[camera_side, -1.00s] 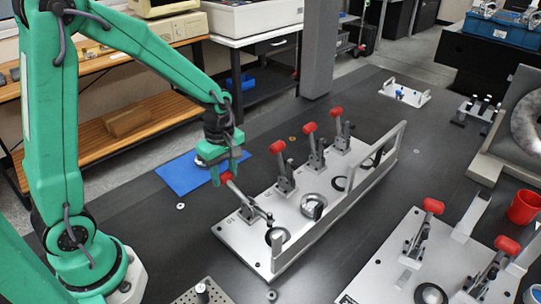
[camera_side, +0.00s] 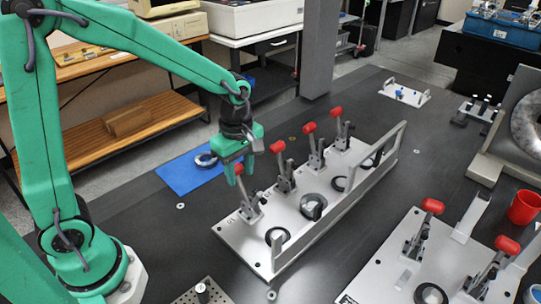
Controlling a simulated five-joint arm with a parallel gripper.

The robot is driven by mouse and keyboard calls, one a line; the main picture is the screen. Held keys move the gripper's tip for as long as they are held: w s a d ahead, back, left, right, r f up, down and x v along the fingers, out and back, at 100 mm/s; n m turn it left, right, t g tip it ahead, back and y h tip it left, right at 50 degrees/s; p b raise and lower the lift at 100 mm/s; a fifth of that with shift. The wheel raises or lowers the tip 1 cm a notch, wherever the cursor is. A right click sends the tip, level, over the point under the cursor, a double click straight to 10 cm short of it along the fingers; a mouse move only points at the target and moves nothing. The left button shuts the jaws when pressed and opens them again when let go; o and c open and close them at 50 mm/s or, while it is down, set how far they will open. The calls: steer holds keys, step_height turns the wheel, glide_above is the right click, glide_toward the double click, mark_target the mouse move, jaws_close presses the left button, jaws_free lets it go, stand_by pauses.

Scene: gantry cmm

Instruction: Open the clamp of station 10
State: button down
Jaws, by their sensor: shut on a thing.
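My gripper (camera_side: 240,172) is shut on the red handle (camera_side: 239,168) of the nearest clamp on the middle grey plate. I take this as the clamp of station 10; its small printed label is too small to read surely. The handle stands nearly upright, with its grey linkage (camera_side: 250,207) below it. The clamp's arm is raised clear of the dark ring (camera_side: 277,236) in front of it. The fingers partly hide the handle.
Several more red-handled clamps stand behind on the same plate (camera_side: 236,243), beside a long grey rail (camera_side: 345,197). A second clamp plate (camera_side: 372,285) is at lower right, with a red cup (camera_side: 523,207) beyond. A blue mat (camera_side: 178,178) with a ring lies at left.

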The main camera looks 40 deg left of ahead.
mark_target(245, 194)
steer(key=shift+d, duration=0.75)
steer(key=c, duration=0.9)
jaws_free()
steer(key=shift+r, duration=0.1)
steer(key=shift+r, duration=3.8)
